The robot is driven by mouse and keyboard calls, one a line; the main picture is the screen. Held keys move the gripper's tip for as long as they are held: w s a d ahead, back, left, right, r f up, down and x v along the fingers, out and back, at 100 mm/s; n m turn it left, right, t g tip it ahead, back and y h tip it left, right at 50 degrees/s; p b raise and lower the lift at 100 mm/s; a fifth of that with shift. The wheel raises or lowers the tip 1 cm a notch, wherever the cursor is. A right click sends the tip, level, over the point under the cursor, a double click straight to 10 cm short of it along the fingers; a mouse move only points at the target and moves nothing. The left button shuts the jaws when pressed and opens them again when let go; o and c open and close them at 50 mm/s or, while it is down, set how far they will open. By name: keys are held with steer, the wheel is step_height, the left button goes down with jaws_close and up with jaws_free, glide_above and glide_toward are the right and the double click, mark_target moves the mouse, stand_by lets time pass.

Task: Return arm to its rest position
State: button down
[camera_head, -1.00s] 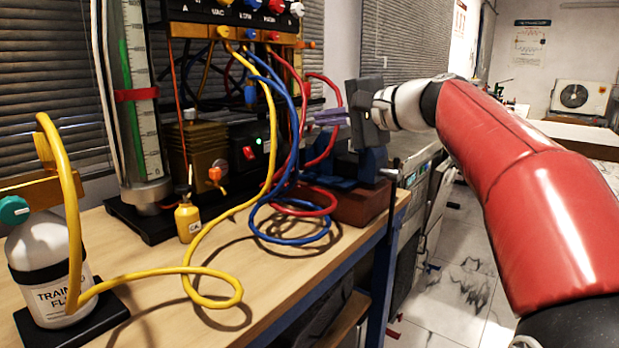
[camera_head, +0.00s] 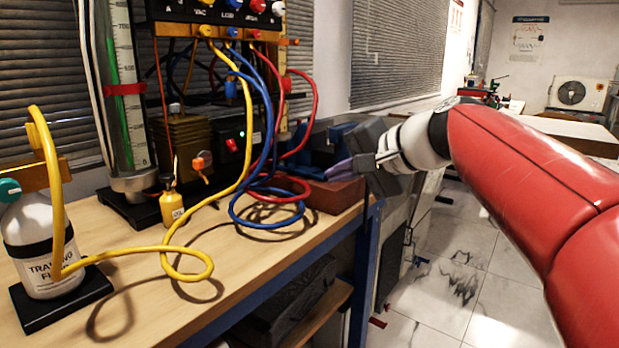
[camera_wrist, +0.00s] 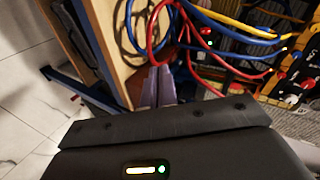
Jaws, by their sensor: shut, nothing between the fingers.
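My gripper (camera_head: 341,169) is at the right end of the workbench in the head view, beside the red-brown block and the blue vise. Its fingers point left toward the bench and look closed together, with nothing between them. In the wrist view the two purple-grey fingertips (camera_wrist: 158,84) lie side by side, with the bench edge and hoses beyond them. My red arm reaches in from the right of the head view. Whether the fingers touch the block cannot be told.
The wooden workbench (camera_head: 250,262) carries a white flask (camera_head: 40,240), a yellow bottle (camera_head: 171,205), a red-brown block (camera_head: 335,195) and a blue vise (camera_head: 340,132). Yellow, blue and red hoses loop from the manifold (camera_head: 225,14) over the bench. Tiled floor (camera_head: 450,290) is open at the right.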

steer(key=s+d+f+n+g+h, duration=0.1)
steer(key=s+d+f+n+h, duration=0.2)
steer(key=s+f, duration=0.8)
steer(key=s+d+f+n+g+h, duration=0.1)
steer(key=s+d+f+n+h, duration=0.2)
steer(key=s+f, duration=0.9)
steer(key=d+f+h, duration=0.2)
steer(key=d, duration=0.2)
steer(key=shift+g+h, duration=0.4)
